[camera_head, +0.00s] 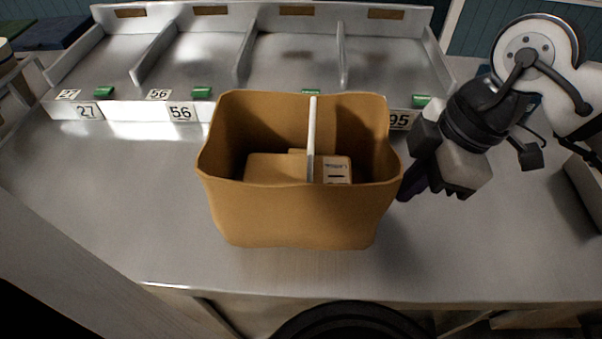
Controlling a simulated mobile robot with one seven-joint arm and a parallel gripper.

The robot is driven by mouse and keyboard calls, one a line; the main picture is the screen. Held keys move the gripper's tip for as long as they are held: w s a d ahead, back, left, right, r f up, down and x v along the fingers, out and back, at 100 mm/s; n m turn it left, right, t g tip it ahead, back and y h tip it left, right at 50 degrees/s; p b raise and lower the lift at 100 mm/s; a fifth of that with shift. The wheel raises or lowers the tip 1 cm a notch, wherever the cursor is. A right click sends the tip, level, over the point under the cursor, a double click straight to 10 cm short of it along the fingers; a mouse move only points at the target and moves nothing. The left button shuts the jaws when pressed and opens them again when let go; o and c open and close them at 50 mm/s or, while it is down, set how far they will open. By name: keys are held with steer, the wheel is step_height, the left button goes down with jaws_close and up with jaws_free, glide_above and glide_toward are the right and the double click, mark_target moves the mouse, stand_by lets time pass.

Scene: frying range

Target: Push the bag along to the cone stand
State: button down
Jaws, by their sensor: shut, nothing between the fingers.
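The bag (295,215) is a tan, open-topped carrier. It stands upright on the steel counter near the middle of the view. Boxes (337,170) lie inside it, and a pale upright strip (312,140) rises from its middle. My gripper (406,192) is at the bag's right side, with its dark fingers shut and pointing down and left. The fingertips are close beside the bag's right wall; I cannot tell whether they touch it. I cannot make out a cone stand in this view.
Behind the bag is a row of metal bays (200,62) with number labels and green clips along the front. The counter (110,185) is clear to the left of the bag. Its front edge runs a little below the bag. A pale block (587,190) stands at the far right.

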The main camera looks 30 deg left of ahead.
mark_target(258, 170)
steer(key=shift+s+a+b, duration=0.2)
steer(key=shift+s+a, duration=0.2)
steer(key=shift+a, duration=0.6)
steer(key=shift+s+a+b, duration=0.25)
steer(key=shift+s+a, duration=0.2)
steer(key=shift+a, duration=0.6)
steer(key=shift+s+a+b, duration=0.2)
steer(key=shift+s+a, duration=0.2)
steer(key=shift+a, duration=0.6)
steer(key=shift+s+a+b, duration=0.25)
steer(key=shift+s+a, duration=0.15)
steer(key=shift+a, duration=0.7)
steer(key=shift+s+a+b, duration=0.3)
steer(key=shift+s+a, duration=0.15)
steer(key=shift+a, duration=0.6)
steer(key=shift+s+a+b, duration=0.25)
steer(key=shift+s+a, duration=0.15)
steer(key=shift+a, duration=0.85)
steer(key=shift+s+a+b, duration=0.25)
steer(key=shift+s+a, duration=0.2)
steer(key=shift+a, duration=0.6)
steer(key=shift+s+a+b, duration=0.25)
steer(key=shift+s+a, duration=0.15)
steer(key=shift+a, duration=0.6)
steer(key=shift+s+a+b, duration=0.25)
steer(key=shift+s+a, duration=0.2)
steer(key=shift+a, duration=0.7)
